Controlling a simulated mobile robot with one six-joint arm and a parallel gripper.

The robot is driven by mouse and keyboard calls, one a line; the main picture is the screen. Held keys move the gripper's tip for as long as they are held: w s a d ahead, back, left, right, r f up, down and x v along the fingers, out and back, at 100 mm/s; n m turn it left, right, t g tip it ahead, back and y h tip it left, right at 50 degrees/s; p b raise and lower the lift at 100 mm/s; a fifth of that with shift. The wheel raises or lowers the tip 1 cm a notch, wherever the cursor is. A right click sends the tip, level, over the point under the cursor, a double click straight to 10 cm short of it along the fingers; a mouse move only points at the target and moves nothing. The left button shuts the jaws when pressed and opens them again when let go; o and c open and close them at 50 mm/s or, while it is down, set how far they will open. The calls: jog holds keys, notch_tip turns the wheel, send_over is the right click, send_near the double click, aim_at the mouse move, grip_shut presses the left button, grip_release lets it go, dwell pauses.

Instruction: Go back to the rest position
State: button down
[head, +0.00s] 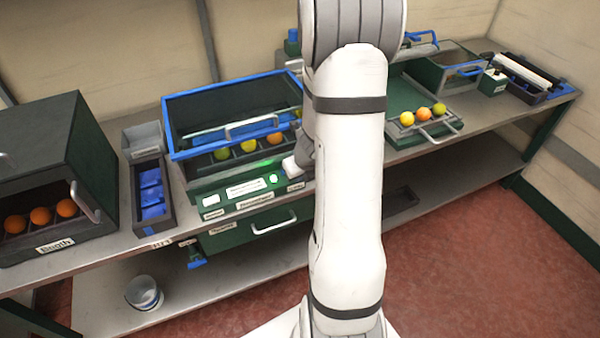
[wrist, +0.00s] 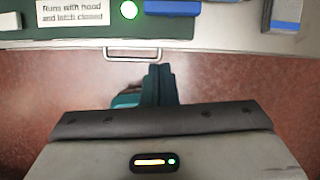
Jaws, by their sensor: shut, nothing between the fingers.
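My gripper (wrist: 158,78) shows in the wrist view with its dark fingers together and nothing between them. It is over the red floor, just off the bench's front edge, and apart from the drawer handle (wrist: 132,55). In the head view my white arm stands upright in the middle and hides most of the gripper. Behind it is a green machine (head: 200,190) with a blue-rimmed hood (head: 225,88). Several yellow, green and orange fruits sit in its row. A green light (head: 273,179) glows on its front panel, and also in the wrist view (wrist: 128,9).
A dark green box (head: 45,125) with oranges stands at the left, beside a bin of blue pieces (head: 151,190). A green tray (head: 400,102) with several fruits lies right of my arm. A bucket (head: 144,293) stands on the lower shelf. Red floor (head: 480,250) is clear at the right.

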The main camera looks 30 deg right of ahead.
jog(key=p+v, duration=0.2)
jog(key=v, duration=0.3)
jog(key=shift+s+r, duration=0.15)
jog(key=shift+r, duration=0.05)
jog(key=shift+a, duration=0.15)
jog(key=s+a+r+n+y+b, duration=0.1)
jog(key=s+a+r+n, duration=0.1)
jog(key=a+r+n, duration=0.65)
jog(key=s+a+r+n+y+b, duration=0.1)
jog(key=s+a+r+n, duration=0.15)
jog(key=a+n, duration=0.6)
jog(key=s+r+n+h+b, duration=0.1)
jog(key=s+r+n, duration=0.1)
jog(key=s+n, duration=0.3)
jog(key=s+r+n+g+h+b, duration=0.1)
jog(key=s+r+n, duration=0.2)
jog(key=n, duration=1.1)
jog(key=s, duration=0.2)
jog(key=shift+s+d, duration=0.15)
jog(key=shift+s, duration=0.25)
